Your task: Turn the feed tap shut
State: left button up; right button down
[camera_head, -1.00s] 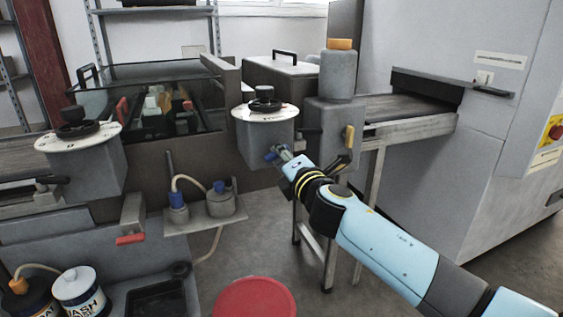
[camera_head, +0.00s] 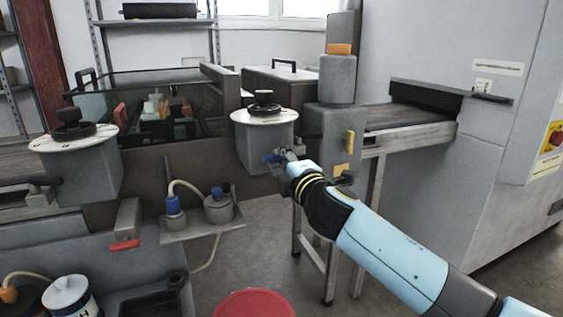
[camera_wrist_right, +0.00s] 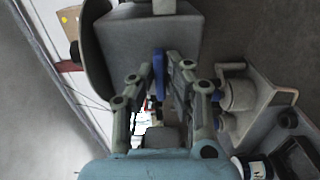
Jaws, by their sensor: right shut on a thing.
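A blue tap handle (camera_head: 270,158) shows low on the front of the grey pot (camera_head: 262,143) with the white dial top. In the right wrist view the blue handle (camera_wrist_right: 158,66) stands edge-on between the finger tips. My right gripper (camera_head: 283,156) is shut on it, with a finger on each side; it also shows in the right wrist view (camera_wrist_right: 161,75). The fingers hide part of the handle and the tap body in the head view. My left gripper is not in view.
A second grey pot (camera_head: 85,175) stands at the left, with a red-tipped handle (camera_head: 124,245) near it. A small shelf (camera_head: 205,228) holds blue-capped fittings. A grey block with a yellow handle (camera_head: 350,142) is right of the tap. A red round lid (camera_head: 253,304) lies below.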

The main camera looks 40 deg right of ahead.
jog(key=shift+f, duration=0.1)
jog(key=c, duration=1.4)
grip_release()
jog(key=shift+o, duration=0.2)
jog(key=v, duration=1.2)
jog(key=shift+a, duration=0.1)
